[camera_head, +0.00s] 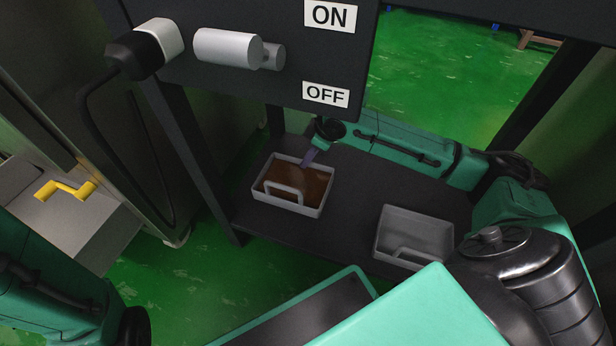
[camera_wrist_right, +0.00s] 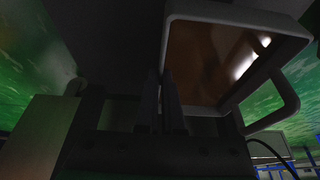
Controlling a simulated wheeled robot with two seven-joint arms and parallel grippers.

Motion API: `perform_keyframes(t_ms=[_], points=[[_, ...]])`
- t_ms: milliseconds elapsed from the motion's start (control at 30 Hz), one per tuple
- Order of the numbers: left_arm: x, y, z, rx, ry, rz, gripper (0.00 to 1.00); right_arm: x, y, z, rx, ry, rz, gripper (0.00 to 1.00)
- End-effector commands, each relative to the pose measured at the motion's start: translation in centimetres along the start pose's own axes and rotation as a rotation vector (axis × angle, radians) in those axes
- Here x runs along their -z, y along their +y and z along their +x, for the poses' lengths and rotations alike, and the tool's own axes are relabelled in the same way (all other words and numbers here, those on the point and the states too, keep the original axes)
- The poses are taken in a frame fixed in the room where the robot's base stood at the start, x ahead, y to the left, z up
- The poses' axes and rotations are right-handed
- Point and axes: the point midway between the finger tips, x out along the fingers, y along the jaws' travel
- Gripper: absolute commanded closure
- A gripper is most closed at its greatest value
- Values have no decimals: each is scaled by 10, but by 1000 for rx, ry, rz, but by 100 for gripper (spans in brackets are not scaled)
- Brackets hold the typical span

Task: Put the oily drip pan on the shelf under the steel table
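The oily drip pan (camera_head: 316,207) is a grey rectangular tray with dark brown oil inside and a loop handle on its near side. It sits on the dark shelf (camera_head: 350,220) under the table. My right gripper (camera_head: 305,163) reaches over from behind, its purplish fingertips at the pan's far rim. The right wrist view shows the fingers (camera_wrist_right: 160,75) close together beside a corner of the oily pan (camera_wrist_right: 176,12); the gap is too dark to tell whether they grip the wall. My left arm shows at the lower left, its gripper out of view.
A second, empty grey pan (camera_head: 415,232) with a handle stands at the right on the same shelf. A dark ON/OFF panel (camera_head: 280,85) hangs above. A yellow handle (camera_head: 65,190) is at the left. Dark table legs flank the shelf.

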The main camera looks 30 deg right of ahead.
Motion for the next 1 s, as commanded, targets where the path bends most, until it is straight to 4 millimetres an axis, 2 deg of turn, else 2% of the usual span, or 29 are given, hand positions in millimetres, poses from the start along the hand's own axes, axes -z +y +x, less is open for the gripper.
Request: perform_keyframes(t_ms=[233,533,600,633,933,1000], points=[[14,7,-30,-3,9,1,65,-16,1,42,-2,3,0,100],[13,7,-25,-5,11,1,65,-16,1,40,-1,3,0,100],[13,7,-26,-5,11,1,65,-17,0,41,0,0,-1,72],[13,7,-26,-5,11,1,65,-17,0,41,0,1,-1,65],[14,7,-27,-5,11,0,65,-16,1,40,-1,1,-1,65],[10,5,-18,-4,10,0,65,-15,1,30,-2,0,0,65]])
